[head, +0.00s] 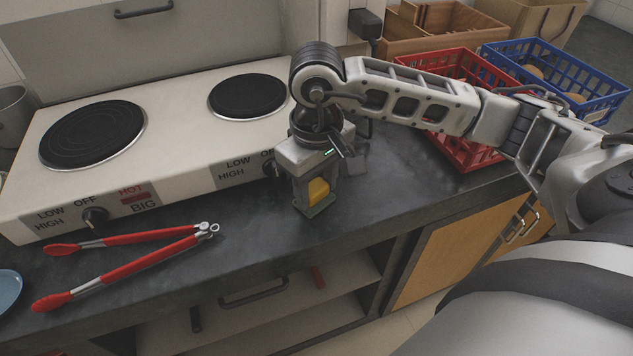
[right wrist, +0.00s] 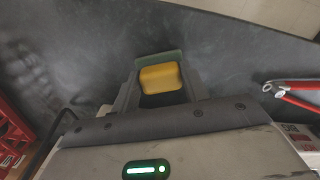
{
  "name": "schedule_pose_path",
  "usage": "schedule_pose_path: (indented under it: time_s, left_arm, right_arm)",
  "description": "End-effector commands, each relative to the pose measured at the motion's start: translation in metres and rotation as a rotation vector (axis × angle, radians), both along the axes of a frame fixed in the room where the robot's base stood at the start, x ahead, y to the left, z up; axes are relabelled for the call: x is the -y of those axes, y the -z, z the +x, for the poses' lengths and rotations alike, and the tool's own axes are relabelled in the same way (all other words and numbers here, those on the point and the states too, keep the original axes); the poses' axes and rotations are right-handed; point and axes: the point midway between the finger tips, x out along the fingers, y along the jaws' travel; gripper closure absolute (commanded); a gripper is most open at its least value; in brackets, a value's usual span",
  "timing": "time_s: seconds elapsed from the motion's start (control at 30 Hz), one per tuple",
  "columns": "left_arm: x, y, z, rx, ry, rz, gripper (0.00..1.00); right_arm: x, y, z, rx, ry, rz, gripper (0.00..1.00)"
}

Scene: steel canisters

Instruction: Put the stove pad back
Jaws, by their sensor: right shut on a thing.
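A small pad, yellow with a green face (head: 319,190), is between the fingers of my right gripper (head: 317,204). I take it to be the stove pad. The right gripper points down over the dark counter, just right of the stove's front corner, and is shut on the pad. In the right wrist view the pad (right wrist: 161,78) sits between both fingers, with its green edge at the far side. I cannot tell whether the pad touches the counter. My left gripper is not in view.
The white two-burner stove (head: 180,125) stands left of my right gripper. Red tongs (head: 135,264) lie in front of it, and a blue plate (head: 8,291) is at the left edge. Red (head: 465,160) and blue (head: 585,107) baskets stand right, with wooden boxes (head: 440,28) behind.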

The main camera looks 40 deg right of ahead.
Motion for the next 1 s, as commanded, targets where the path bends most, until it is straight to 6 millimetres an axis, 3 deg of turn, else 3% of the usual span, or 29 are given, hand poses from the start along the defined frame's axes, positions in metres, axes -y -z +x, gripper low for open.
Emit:
schedule_pose_path:
  time_s: [0.1,0.13,0.2,0.47,0.63,1.0]
  left_arm:
    - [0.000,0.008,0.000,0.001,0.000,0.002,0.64]
    - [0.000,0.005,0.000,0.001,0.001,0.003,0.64]
    - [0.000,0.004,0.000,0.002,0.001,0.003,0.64]
    - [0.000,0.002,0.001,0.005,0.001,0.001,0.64]
    - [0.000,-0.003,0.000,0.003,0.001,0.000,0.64]
    - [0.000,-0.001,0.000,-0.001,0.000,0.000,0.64]
  right_arm:
    - [0.000,0.006,0.000,0.001,0.000,-0.001,0.77]
    - [0.000,0.004,0.000,0.000,0.000,-0.001,0.47]
    - [0.000,0.003,0.000,0.000,0.000,-0.001,0.34]
    - [0.000,0.003,0.000,-0.001,0.001,0.000,0.34]
    - [0.000,-0.009,0.001,0.004,0.001,0.001,0.34]
    - [0.000,-0.087,0.001,0.006,0.001,0.001,0.34]
